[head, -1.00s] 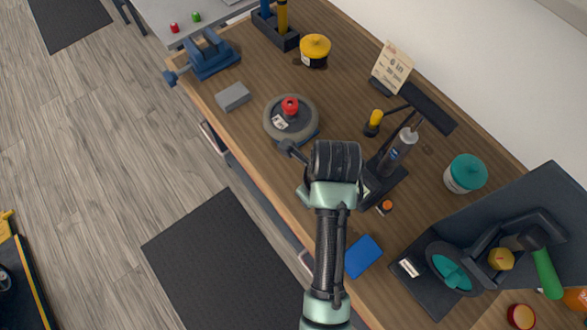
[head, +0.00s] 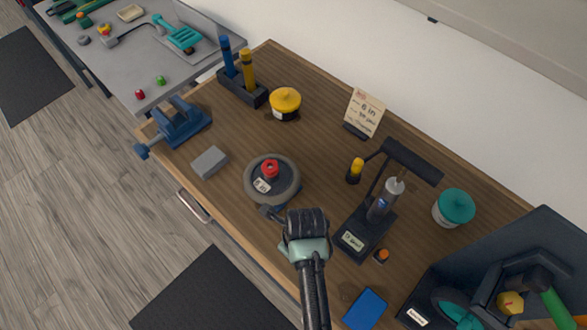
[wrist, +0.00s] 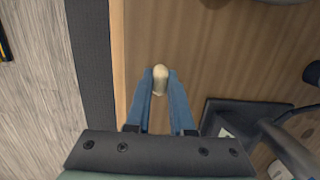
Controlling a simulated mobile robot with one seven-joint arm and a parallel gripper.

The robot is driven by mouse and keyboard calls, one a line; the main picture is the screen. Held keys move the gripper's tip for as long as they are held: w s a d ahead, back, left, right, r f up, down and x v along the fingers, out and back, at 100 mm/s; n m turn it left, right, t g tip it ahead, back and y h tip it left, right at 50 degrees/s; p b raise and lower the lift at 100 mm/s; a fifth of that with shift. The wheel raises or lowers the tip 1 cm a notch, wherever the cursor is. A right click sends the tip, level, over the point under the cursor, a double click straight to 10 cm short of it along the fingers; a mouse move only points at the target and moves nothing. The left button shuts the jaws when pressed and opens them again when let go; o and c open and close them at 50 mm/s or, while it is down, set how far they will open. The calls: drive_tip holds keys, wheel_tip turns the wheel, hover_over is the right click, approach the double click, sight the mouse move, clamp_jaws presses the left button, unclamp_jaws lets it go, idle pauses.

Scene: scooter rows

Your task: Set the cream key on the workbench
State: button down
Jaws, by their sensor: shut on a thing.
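The cream key (wrist: 160,78) shows in the wrist view as a small pale rounded piece between the two blue fingertips. My gripper (wrist: 160,90) is shut on it, over the workbench near its front edge. How far it is above the wood I cannot tell. In the head view my gripper's wrist end is seen from above, and its fingers and the key are hidden. The workbench (head: 225,205) has a brown wooden top that also fills much of the wrist view (wrist: 230,60).
A grey round dish with a red knob (head: 272,180) is just beyond my arm. A black stand with a grey cylinder (head: 372,225) is to the right. A grey block (head: 209,162), a blue pad (head: 365,308) and a blue vise (head: 182,124) are on the bench.

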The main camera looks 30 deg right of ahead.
drive_tip(key=shift+w+f, duration=0.1)
drive_tip(key=shift+f, duration=0.2)
drive_tip(key=shift+f, duration=0.15)
drive_tip(key=c, duration=0.8)
unclamp_jaws()
drive_tip(key=r, duration=0.4)
drive_tip(key=s+r, duration=0.1)
drive_tip(key=r, duration=0.7)
drive_tip(key=shift+s+d+r, duration=0.15)
drive_tip(key=shift+s+d, duration=0.05)
drive_tip(key=shift+d, duration=0.05)
